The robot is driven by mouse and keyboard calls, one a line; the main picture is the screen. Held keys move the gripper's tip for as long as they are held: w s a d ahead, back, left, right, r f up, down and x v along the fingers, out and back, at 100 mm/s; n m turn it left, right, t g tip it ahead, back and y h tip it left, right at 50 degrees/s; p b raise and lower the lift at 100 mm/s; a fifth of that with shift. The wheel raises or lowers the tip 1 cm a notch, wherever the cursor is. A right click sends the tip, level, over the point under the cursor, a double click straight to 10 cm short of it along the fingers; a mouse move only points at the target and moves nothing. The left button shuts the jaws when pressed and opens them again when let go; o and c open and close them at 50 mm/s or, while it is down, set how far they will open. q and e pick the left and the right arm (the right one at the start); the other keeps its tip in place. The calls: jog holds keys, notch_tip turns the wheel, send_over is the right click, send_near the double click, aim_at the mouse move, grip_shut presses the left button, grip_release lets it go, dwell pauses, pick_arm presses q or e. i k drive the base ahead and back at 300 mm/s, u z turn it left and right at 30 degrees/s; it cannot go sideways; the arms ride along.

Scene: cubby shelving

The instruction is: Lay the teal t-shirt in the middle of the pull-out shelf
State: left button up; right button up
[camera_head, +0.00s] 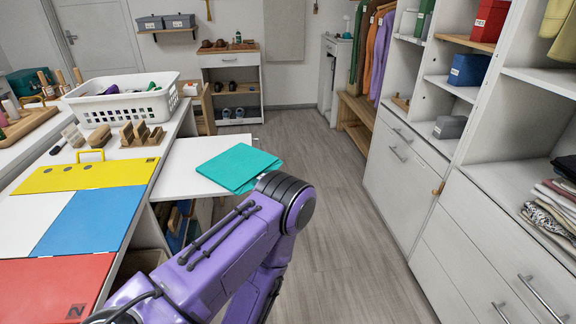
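The teal t-shirt (236,165) is a flat folded square on the right part of the white pull-out shelf (183,165). Its right corner appears to reach past the shelf's right edge. The shelf's left part is bare. My purple arm comes in from the lower left, and its dark joint covers the near right corner of the shirt. I cannot tell whether the arm touches the shirt. Neither of my grippers shows in the view.
Left of the shelf stands a counter with yellow, white, blue and red panels (88,220), a white basket (122,103) and wooden blocks (140,134). White cubby shelving (470,180) lines the right side. The grey floor (335,210) between is clear.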

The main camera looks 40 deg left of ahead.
aim_at(240, 165)
jog(key=z, duration=0.85)
jog(key=i, duration=0.75)
jog(key=u, duration=2.9)
jog(key=k, duration=1)
jog(key=z, duration=1.05)
jog(key=i, duration=1.55)
jog(key=u, duration=1.2)
